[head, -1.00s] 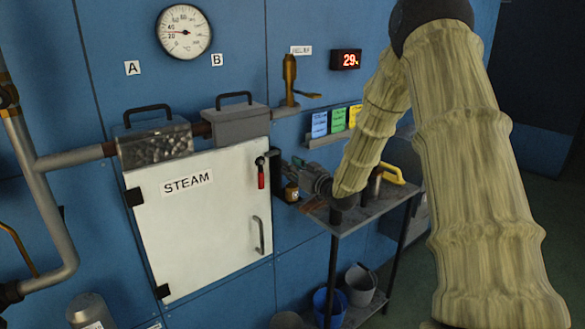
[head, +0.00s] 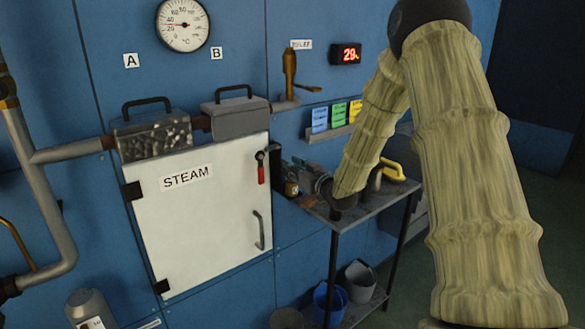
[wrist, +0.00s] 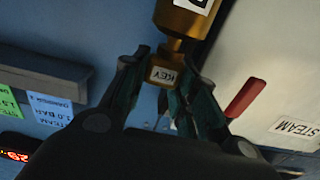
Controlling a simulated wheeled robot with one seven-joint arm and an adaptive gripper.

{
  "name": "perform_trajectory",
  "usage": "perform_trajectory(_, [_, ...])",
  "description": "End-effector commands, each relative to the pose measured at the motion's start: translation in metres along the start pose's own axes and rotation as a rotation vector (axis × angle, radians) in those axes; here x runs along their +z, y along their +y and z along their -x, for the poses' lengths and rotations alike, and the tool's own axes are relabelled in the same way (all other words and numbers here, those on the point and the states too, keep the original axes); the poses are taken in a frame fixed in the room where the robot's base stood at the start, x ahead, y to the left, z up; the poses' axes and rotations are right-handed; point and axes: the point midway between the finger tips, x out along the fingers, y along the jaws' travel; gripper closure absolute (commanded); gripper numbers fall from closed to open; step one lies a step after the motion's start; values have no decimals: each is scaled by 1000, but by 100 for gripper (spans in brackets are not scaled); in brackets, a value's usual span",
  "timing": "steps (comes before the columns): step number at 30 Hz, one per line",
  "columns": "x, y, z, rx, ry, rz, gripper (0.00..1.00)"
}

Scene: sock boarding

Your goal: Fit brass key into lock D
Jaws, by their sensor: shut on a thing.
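In the wrist view my gripper (wrist: 165,85) is shut on the brass key (wrist: 165,76), a small brass piece with a white KEY label between the fingers. A larger brass cylinder (wrist: 185,18) with a partly cut-off white label, seemingly lock D, stands just beyond the key. A narrow brass neck shows between the two; I cannot tell whether the key is seated. In the head view a small labelled brass cylinder (head: 291,188) sits right of the steam door. My gripper (head: 308,190) is close to its right, partly hidden by my arm.
The white STEAM door (head: 200,220) has a red-handled lever (head: 261,168) near the brass cylinder. A grey shelf stand (head: 372,212) with a yellow-handled thing (head: 392,170) is under my forearm. A card rack (head: 335,132) hangs above.

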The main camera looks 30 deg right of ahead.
Motion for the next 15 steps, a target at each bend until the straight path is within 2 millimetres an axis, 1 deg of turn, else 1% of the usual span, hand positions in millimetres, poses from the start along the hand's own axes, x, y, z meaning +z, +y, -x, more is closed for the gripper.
perform_trajectory(15, [10, 0, 0, 0, 1, 0, 97])
